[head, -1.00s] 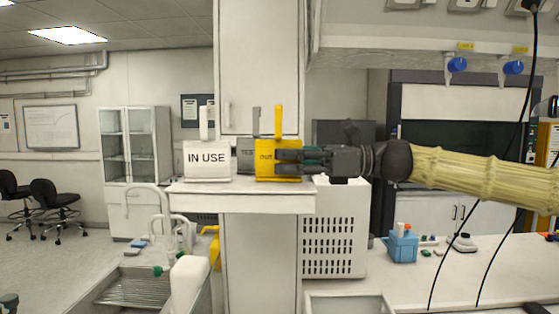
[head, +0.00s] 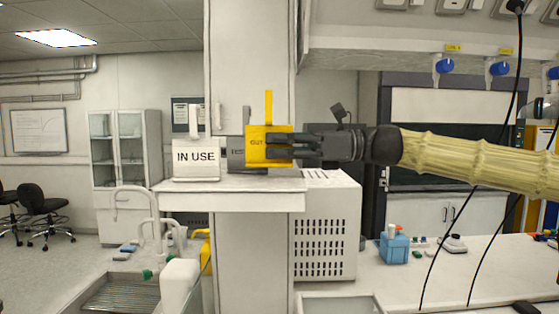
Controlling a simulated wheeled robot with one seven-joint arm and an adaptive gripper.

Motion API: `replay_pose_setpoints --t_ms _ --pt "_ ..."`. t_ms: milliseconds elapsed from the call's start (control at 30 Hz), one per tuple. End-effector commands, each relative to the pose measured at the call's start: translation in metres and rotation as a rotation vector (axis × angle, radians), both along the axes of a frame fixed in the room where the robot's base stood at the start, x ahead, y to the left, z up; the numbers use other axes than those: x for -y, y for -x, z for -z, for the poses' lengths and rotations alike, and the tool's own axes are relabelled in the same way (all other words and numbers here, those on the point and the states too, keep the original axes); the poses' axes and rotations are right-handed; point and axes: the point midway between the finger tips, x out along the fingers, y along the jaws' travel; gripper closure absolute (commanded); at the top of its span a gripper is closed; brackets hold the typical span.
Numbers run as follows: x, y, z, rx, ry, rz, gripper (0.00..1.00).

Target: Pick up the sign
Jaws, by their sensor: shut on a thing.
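A yellow sign (head: 257,147) with an upright yellow tab and partly readable text, "OUT", is held above the small white shelf (head: 230,184). My gripper (head: 285,147) reaches in from the right and is shut on the sign's right side, with its fingers covering part of the lettering. A white sign (head: 196,160) reading "IN USE" stands on the shelf at the left. A grey sign (head: 237,153) stands between them, partly hidden behind the yellow one.
A white vented box (head: 327,232) stands right of the shelf. A blue holder (head: 394,246) sits on the right-hand bench. A tall white column (head: 250,60) rises behind the signs. A sink (head: 125,293) with taps lies at the lower left.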

Motion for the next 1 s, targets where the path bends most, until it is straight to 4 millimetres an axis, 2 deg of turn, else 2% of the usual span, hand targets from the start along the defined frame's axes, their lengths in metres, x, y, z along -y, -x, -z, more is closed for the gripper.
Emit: replay_pose_setpoints --t_ms 67,267,800,1000 --pt "-0.001 0.001 -0.007 0.005 0.001 0.000 1.00" --pt "0.010 0.025 -0.010 0.004 -0.001 -0.001 1.00" --pt "0.045 0.108 -0.018 0.005 -0.001 0.000 1.00" --pt "0.054 0.131 -0.021 0.003 -0.001 0.000 1.00"
